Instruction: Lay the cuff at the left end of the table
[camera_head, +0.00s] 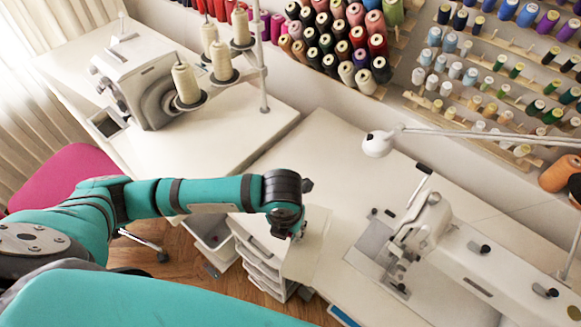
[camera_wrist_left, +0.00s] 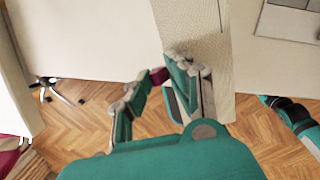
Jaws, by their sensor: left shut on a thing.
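My left gripper (camera_head: 294,234) hangs over the left part of the sewing table (camera_head: 331,148), by its front edge. In the left wrist view its fingertips (camera_wrist_left: 162,73) are close together, shut on a small dark red piece (camera_wrist_left: 159,76), which I take for the cuff. Only a little of this piece shows between the fingers, and it is hidden in the head view. A pale textured strip (camera_wrist_left: 190,18) lies behind the right-hand finger and runs past the table edge.
A white sewing machine (camera_head: 430,225) stands to the right of the gripper, with a lamp (camera_head: 378,143) above. A white drawer unit (camera_head: 262,262) is below the gripper. An overlocker (camera_head: 150,85) stands on the other table. The table's back left part is bare.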

